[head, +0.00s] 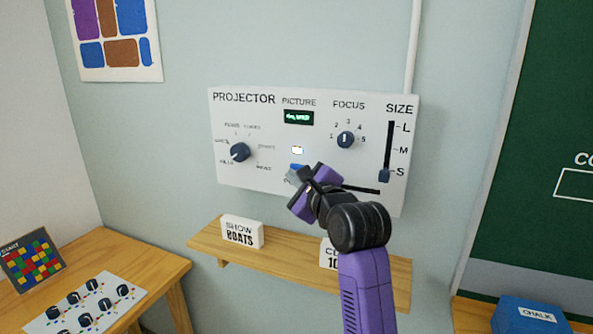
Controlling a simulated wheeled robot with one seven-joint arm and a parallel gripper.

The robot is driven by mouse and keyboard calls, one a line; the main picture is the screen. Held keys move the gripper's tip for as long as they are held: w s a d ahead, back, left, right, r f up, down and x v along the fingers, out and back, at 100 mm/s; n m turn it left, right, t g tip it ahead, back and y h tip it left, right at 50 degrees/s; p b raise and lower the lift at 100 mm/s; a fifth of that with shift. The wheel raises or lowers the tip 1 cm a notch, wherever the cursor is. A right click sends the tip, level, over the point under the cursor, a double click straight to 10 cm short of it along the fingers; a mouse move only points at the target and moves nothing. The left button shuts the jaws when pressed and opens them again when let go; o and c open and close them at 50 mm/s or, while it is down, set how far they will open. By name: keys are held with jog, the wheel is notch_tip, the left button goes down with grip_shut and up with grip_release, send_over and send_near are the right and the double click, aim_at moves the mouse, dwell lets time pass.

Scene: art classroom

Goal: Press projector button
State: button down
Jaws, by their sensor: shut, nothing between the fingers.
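A white wall panel labelled PROJECTOR (275,155) carries the controls. It has a dark knob (240,152) at left, a small dark PICTURE screen (299,118), a lit white indicator (298,150), a FOCUS knob (346,140) and a SIZE slider (384,175) at S. A blue button (297,166) shows just above my gripper (292,178), partly covered by it. My gripper is shut and empty, right at the panel's lower middle. I cannot tell whether it touches the button. My wrist hides the panel's lower part and its label.
A wooden shelf (285,258) below the panel holds a SHOW BOATS card (242,232) and another card (329,255) partly behind my arm. A table (150,280) stands at left. A blue CHALK box (530,316) is at lower right.

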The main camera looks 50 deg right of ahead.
jog(key=shift+s+a, duration=0.1)
jog(key=shift+a, duration=0.05)
jog(key=s+a, duration=0.2)
jog(key=a, duration=0.3)
jog(key=shift+a+p, duration=0.35)
dwell(0.8)
